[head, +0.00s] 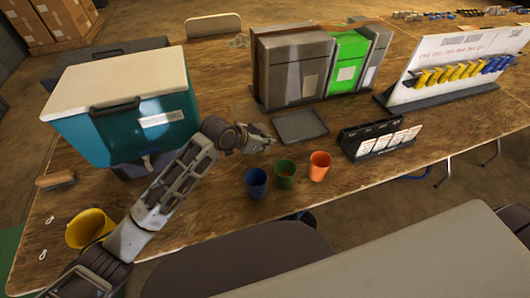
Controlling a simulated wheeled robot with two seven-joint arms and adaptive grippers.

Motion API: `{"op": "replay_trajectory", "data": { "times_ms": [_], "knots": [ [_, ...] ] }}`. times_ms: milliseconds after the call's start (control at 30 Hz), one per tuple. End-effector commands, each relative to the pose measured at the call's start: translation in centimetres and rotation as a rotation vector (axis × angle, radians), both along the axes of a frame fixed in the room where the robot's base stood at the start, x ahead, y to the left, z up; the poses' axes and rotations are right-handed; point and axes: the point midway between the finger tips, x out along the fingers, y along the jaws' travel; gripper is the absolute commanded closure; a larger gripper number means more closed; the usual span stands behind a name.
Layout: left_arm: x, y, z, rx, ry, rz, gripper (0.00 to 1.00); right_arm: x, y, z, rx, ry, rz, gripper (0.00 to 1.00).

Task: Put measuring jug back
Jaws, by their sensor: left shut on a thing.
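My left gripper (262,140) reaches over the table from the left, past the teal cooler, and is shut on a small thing. That thing is pale and hard to make out among the fingers; it looks like the measuring jug, but its shape does not show clearly. The gripper is left of the grey tray (300,126) and behind the blue cup (256,183) and green cup (285,174). My right gripper is not in view.
An orange cup (319,166) stands beside the green one. The teal cooler (125,110), grey and green bins (295,70), card holder (381,139) and tool rack (450,68) stand around. A yellow bucket (90,228) and brush (55,180) are at left. Bare wood lies right of the cups.

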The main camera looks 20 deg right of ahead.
Motion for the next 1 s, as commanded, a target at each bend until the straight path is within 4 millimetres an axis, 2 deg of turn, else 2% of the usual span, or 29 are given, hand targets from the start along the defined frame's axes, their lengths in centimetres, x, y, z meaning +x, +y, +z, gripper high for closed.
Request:
{"op": "replay_trajectory", "data": {
  "times_ms": [367, 467, 800, 1000],
  "knots": [
    [0.0, 0.0, -0.1, -0.001, -0.002, 0.0, 1.0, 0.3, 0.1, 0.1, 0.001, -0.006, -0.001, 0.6],
    [0.1, 0.0, -0.7, -0.002, -0.001, 0.001, 1.0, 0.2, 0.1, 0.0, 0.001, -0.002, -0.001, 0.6],
    [0.1, 0.0, -4.3, -0.001, -0.002, 0.001, 1.0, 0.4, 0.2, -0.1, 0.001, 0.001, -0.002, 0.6],
    [0.1, 0.0, -5.0, -0.002, -0.003, 0.001, 1.0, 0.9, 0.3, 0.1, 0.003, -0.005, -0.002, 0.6]
  ]
}}
